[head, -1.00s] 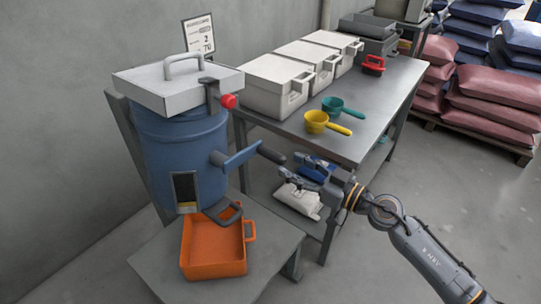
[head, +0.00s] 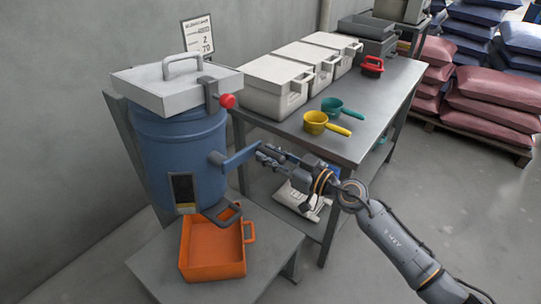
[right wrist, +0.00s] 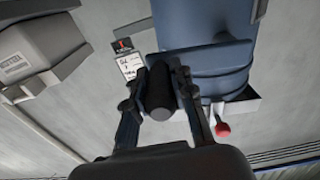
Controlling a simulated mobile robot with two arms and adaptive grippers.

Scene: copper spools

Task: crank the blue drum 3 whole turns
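The blue drum (head: 180,150) stands upright at the left, with a white hopper (head: 180,85) on top. Its blue crank arm (head: 238,158) points right from the hub on the drum's side. My right gripper (head: 268,153) is at the crank's outer end and mostly hides the black grip in the head view. In the right wrist view, the black crank grip (right wrist: 160,92) lies between the two fingers of my right gripper (right wrist: 162,80). The fingers look open, one on each side of it, with narrow gaps. My left gripper is not in view.
An orange tray (head: 212,274) sits under the drum's spout on a low grey table. The grey bench (head: 375,110) behind my right arm holds white bins (head: 275,88), a yellow scoop (head: 315,122) and a teal scoop (head: 333,106). A red knob (head: 228,100) sticks out by the hopper.

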